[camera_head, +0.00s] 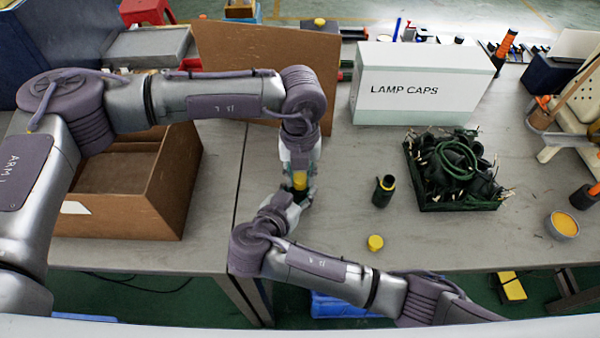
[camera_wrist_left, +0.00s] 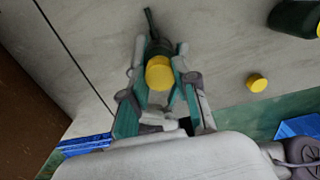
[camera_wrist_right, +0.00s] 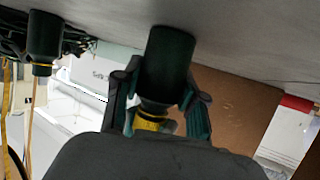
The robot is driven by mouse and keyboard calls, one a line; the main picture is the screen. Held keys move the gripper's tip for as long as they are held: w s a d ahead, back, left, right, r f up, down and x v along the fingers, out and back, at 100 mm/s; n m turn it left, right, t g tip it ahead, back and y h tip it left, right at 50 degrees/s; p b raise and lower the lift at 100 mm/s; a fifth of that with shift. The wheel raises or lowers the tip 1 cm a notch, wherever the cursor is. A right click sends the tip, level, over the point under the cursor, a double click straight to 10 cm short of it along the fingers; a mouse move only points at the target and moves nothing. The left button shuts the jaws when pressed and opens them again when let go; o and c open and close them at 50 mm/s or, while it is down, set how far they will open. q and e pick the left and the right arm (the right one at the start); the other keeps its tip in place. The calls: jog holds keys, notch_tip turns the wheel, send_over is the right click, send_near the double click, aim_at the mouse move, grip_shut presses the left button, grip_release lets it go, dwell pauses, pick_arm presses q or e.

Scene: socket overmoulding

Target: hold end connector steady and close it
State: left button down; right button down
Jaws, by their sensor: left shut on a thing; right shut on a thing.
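The end connector is a dark green body with a yellow end (camera_head: 299,181), held over the table's front part in the head view. In the left wrist view its round yellow end (camera_wrist_left: 159,73) sits between the fingers of my left gripper (camera_wrist_left: 160,88), which is shut on it. In the right wrist view my right gripper (camera_wrist_right: 160,105) is shut around a dark green cylinder (camera_wrist_right: 168,58) with a yellow part (camera_wrist_right: 150,121) below it. In the head view the two grippers meet at the connector, left above right, and hide most of it. I cannot tell whether it is fully closed.
Another dark connector (camera_head: 383,191) stands to the right, with a loose yellow cap (camera_head: 376,242) near the table edge. A green crate (camera_head: 458,205) of cords, a white LAMP CAPS box (camera_head: 425,88) and an open brown box (camera_head: 172,190) stand around. Bare table lies between.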

pick_arm(q)
jog(key=m, duration=1.1)
jog(key=shift+m, duration=0.4)
jog(key=m, duration=1.2)
jog(key=shift+m, duration=0.3)
jog(key=c, duration=0.9)
grip_release()
jog(key=shift+r, duration=2.2)
